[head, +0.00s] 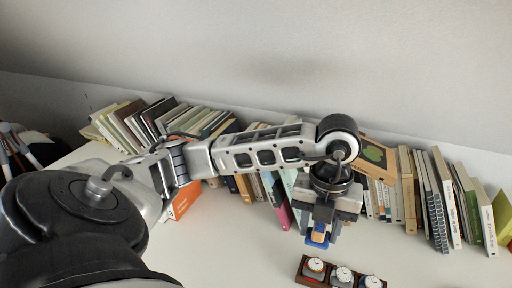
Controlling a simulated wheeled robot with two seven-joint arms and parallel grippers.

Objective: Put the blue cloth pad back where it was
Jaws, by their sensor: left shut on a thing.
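My left gripper (320,230) points down above the white surface, right of centre. It is shut on a small blue thing (317,243), which looks like the blue cloth pad. A tan-orange patch shows between the fingers, and the gripper hides much of the pad. The pad is just behind and left of a brown wooden tray (301,271) with three round watch-like items in it, cut by the bottom edge. My right gripper is not in view.
A row of books (440,200) stands along the wall behind, some leaning. An orange book or box (184,200) stands partly behind my left arm. The white surface (420,262) is clear at the front right and left of the tray.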

